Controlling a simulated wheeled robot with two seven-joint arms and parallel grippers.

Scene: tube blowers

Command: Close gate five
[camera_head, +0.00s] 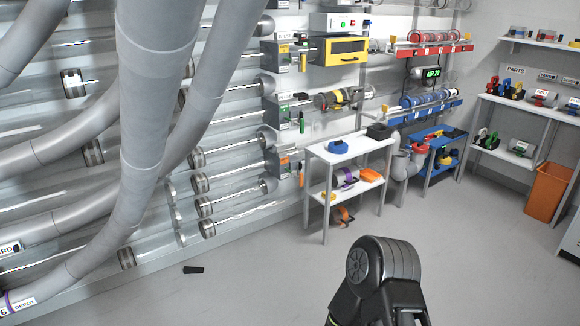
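No gate with a readable number five shows. Clear horizontal tubes run along the wall at left and end near a column of small grey boxes. One box (277,57) has a yellow part, one below it (278,111) has green parts, and a lower one (280,161) has an orange part. Their labels are too small to read, and I cannot tell whether any is the gate or how it is set. A black arm link of mine shows at the bottom centre-right, well away from the boxes. Neither gripper shows clearly.
Large grey hoses (150,130) block much of the left. A white two-level table (350,148) stands before the wall, with a blue-topped cart (434,135) beside it. Shelves and an orange bin (549,190) are at right. A small dark piece (193,270) lies on otherwise open floor.

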